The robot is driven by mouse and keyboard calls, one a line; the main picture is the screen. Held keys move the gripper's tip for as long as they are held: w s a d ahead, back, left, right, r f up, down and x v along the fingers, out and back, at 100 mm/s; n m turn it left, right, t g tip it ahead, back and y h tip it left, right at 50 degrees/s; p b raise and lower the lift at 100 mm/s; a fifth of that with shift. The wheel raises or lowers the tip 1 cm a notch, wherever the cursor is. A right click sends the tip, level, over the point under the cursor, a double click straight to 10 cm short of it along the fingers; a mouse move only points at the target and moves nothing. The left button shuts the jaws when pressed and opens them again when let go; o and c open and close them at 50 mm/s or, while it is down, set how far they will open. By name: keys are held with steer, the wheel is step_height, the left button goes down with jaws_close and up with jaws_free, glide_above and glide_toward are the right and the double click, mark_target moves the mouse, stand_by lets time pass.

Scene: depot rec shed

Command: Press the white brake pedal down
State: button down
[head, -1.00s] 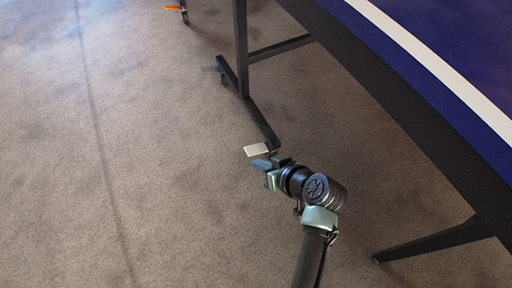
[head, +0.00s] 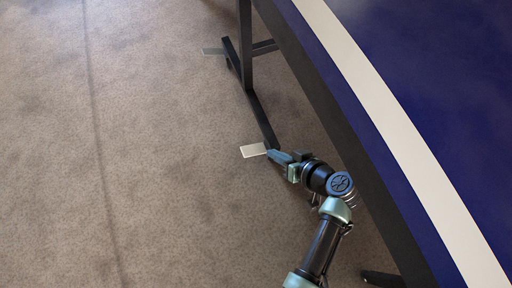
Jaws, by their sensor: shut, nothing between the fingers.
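The white brake pedal (head: 253,150) is a small flat plate low over the floor, at the near end of the table's dark foot bar, in the middle of the head view. My gripper (head: 270,155) is shut and empty. Its tips are at the right edge of the white pedal in the picture. I cannot tell whether they touch it or are above it. The pedal's joint to the foot bar is partly hidden behind my gripper.
A blue table (head: 420,110) with a white line and dark edge fills the right side. Its dark leg and foot bar (head: 262,118) stand just beyond my gripper. A grey pedal (head: 213,51) sits at the bar's far end. Carpet (head: 150,180) on the left is clear.

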steer(key=b, duration=0.9)
glide_toward(246, 148)
steer(key=w, duration=0.1)
steer(key=w+a+f, duration=0.2)
steer(key=w, duration=0.1)
steer(key=shift+a+f, duration=0.1)
steer(key=shift+f, duration=0.05)
steer(key=shift+s+a+f+b, duration=0.2)
steer(key=shift+a+f+b, duration=0.15)
steer(key=shift+f+b, duration=0.35)
steer(key=shift+a+p, duration=0.1)
steer(key=shift+p, duration=0.2)
steer(key=shift+s+a, duration=0.1)
steer(key=shift+f+n+h+p, duration=0.1)
steer(key=shift+n+h+p, duration=0.2)
steer(key=shift+h+p, duration=0.25)
